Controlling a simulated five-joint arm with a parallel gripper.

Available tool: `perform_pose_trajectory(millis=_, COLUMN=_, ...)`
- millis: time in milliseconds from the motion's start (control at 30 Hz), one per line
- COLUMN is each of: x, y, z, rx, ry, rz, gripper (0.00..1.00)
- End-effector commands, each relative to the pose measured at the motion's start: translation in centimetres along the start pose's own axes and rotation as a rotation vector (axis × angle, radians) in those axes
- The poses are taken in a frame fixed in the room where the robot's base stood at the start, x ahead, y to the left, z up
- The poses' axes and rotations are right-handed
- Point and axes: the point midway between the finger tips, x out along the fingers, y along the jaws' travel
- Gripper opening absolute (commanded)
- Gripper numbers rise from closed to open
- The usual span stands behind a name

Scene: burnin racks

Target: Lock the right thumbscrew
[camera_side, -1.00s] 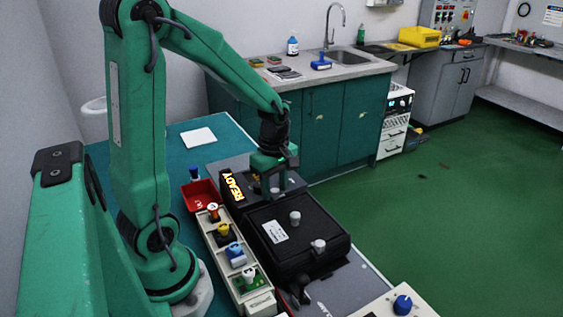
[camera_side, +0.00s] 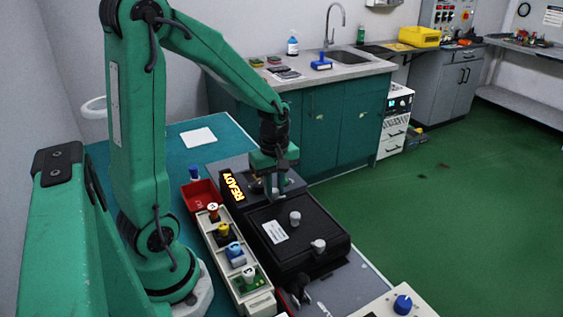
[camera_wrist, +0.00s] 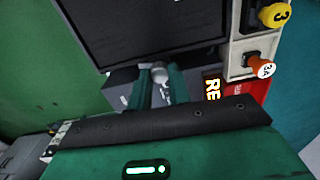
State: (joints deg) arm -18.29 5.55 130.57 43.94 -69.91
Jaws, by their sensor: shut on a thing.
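My gripper (camera_side: 273,190) points down over the dark READY unit (camera_side: 292,184), at the far edge of the black box (camera_side: 300,252). In the wrist view my gripper (camera_wrist: 159,76) has its two green fingers closed on a pale grey thumbscrew (camera_wrist: 161,73). The fingers cover much of it, and its turn angle cannot be told.
A lit READY display (camera_side: 231,187) stands left of the gripper. A cream rack (camera_side: 240,283) with several coloured, knobbed modules runs along the box's left side. A red bin (camera_side: 200,194) lies beyond the rack. A blue knob (camera_side: 403,304) sits on a panel at front right.

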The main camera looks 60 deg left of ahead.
Motion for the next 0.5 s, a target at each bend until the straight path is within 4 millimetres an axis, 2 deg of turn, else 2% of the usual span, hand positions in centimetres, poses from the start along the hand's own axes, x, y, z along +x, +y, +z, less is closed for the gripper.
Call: perform_pose_trajectory(millis=500, x=-0.11, y=0.13, z=0.0, rx=0.481, ry=0.001, rz=0.002, gripper=0.0)
